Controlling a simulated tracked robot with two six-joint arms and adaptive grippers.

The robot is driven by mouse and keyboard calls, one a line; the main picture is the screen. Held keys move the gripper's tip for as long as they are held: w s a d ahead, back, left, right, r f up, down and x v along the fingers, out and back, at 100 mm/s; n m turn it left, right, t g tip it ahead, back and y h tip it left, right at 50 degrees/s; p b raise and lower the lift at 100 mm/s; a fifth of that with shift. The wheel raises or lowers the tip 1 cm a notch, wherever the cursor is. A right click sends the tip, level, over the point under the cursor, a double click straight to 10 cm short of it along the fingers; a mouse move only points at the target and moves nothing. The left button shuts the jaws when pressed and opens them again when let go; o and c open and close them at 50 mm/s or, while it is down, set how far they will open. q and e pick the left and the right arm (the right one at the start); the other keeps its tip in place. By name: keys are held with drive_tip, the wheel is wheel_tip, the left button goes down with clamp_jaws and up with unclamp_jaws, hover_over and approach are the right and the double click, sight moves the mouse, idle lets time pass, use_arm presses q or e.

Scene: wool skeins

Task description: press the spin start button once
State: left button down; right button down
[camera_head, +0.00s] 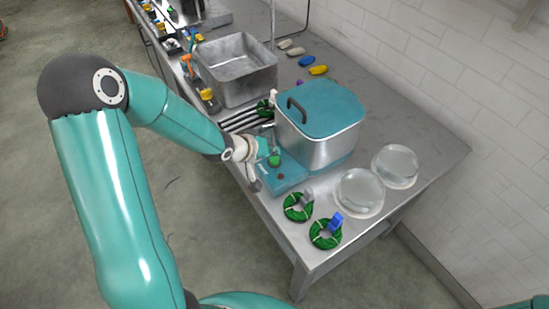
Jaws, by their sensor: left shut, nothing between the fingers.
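The spin machine (318,143) is a square metal box with a teal lid and a dark handle, standing on the table. A teal control ledge (291,178) juts from its front left side. A green round button (274,160) sits on the ledge, with a small dark reddish spot in front of it. My left gripper (266,150) is shut and empty, right beside the green button in the picture. I cannot tell whether it touches the button. My right gripper is not in view.
Two green skeins (291,212) with a grey and a blue tag lie at the table's front. Two clear round dishes (359,192) stand to the right. A metal basin (237,84), dark rods and several coloured items lie farther back. A wall bounds the right.

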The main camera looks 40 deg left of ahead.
sight(273, 160)
use_arm(q)
drive_tip(key=shift+f, duration=0.15)
drive_tip(key=shift+f+b, duration=0.25)
drive_tip(key=shift+b, duration=0.05)
drive_tip(key=shift+f+b, duration=0.45)
drive_tip(key=shift+f, duration=0.1)
idle(0.9)
drive_tip(key=shift+r, duration=0.1)
drive_tip(key=shift+r+p, duration=0.9)
drive_tip(key=shift+p, duration=0.1)
wheel_tip(273, 160, up, 5)
drive_tip(key=p, duration=0.5)
drive_tip(key=shift+r, duration=0.1)
idle(0.6)
